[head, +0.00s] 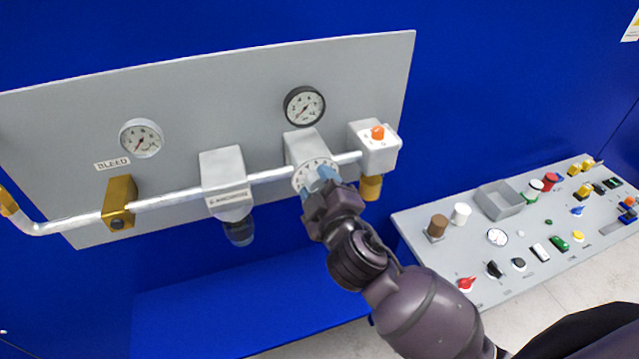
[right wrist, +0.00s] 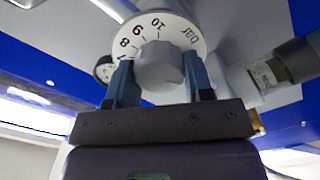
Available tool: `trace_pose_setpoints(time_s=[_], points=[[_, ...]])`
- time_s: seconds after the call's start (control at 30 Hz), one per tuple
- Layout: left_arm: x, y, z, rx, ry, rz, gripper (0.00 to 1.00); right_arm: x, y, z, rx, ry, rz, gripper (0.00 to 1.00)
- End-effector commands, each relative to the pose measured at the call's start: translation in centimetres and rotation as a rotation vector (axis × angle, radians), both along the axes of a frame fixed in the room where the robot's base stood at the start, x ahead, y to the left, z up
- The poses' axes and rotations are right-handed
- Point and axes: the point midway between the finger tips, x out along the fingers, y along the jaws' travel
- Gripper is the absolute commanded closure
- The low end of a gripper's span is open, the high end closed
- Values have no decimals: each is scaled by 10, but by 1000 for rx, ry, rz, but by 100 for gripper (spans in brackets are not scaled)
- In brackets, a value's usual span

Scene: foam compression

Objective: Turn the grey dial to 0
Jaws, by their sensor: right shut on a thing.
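The grey dial is a round grey knob (right wrist: 160,66) in front of a white numbered scale disc (right wrist: 158,25). In the head view the scale disc (head: 316,175) sits on a grey block under the right-hand gauge, and the knob is hidden by my gripper. My right gripper (head: 322,186) reaches it from below. Its two blue fingers (right wrist: 160,82) are on either side of the knob, shut on it. My left gripper is not in view.
A silver pipe (head: 270,175) runs across the grey panel (head: 230,110). A black-rimmed gauge (head: 304,105) is above the dial. A block with an orange knob (head: 377,133) stands close on the right, a grey block (head: 222,170) on the left. A control board (head: 540,262) lies lower right.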

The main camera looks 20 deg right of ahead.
Motion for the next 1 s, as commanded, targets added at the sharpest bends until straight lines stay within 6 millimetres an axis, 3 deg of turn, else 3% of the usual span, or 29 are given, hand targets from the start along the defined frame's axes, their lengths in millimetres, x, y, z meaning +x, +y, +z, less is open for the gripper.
trace_pose_setpoints(time_s=[0.5,1.0], points=[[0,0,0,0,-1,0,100,0,1,-1,-326,-12,0,76],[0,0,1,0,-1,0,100,0,1,-1,-383,-15,1,76]])
